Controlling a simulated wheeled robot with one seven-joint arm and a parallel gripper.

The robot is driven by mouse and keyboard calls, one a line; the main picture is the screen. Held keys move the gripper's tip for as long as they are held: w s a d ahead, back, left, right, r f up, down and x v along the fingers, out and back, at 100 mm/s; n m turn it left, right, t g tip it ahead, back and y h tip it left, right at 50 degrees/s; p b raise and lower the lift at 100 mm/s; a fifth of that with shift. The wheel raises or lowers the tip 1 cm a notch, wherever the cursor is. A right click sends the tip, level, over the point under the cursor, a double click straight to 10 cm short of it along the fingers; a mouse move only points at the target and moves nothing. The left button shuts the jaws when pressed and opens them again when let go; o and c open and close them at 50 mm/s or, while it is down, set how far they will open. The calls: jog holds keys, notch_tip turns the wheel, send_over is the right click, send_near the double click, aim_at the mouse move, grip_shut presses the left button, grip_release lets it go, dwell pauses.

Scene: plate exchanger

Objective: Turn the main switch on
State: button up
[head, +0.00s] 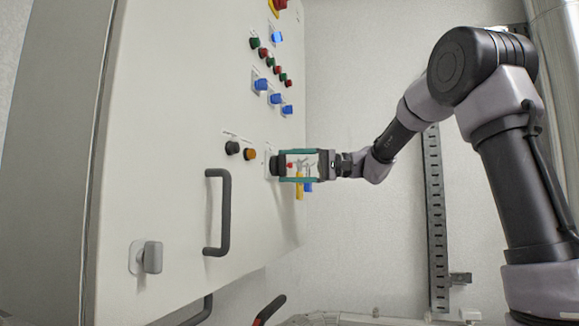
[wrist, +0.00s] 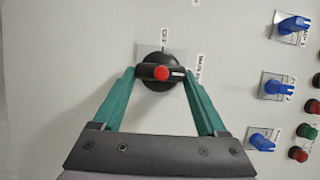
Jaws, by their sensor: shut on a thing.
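The main switch is a black round knob (wrist: 174,58) with a red centre and a bar-shaped handle. In the wrist view the handle lies level, its white mark pointing right towards the "MAIN S…" label, while "OFF" is printed above the knob. In the head view the switch (head: 274,165) is on the cabinet door near its right edge. My gripper (wrist: 160,73) has its two green fingers at both ends of the handle, shut on it. The gripper also shows in the head view (head: 284,165), reaching in from the right.
The white cabinet door (head: 170,110) carries blue selector switches (head: 262,85) and red and green buttons above. A black and an orange button (head: 250,154) sit left of the switch. A dark door handle (head: 225,213) and a latch (head: 152,257) are lower left.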

jog(key=shift+f+m, duration=0.1)
jog(key=shift+m, duration=0.2)
dwell(0.4)
jog(key=o, duration=1.3)
jog(key=shift+d, duration=0.1)
jog(key=d, duration=1)
jog(key=shift+w+d, duration=0.3)
jog(key=shift+d, duration=0.05)
jog(key=s+f+m+t+h, duration=0.1)
jog(key=s+f+h, duration=0.35)
jog(key=s, duration=0.35)
jog(key=s+d+f+m+t+h, duration=0.3)
jog(key=s+d+f+t+h, duration=0.4)
jog(key=s+d+f+h, duration=0.4)
notch_tip(320, 180, down, 5)
jog(key=shift+s+d+r+m, duration=0.15)
jog(key=shift+s+d+m, duration=0.15)
jog(key=shift+s+d, duration=0.85)
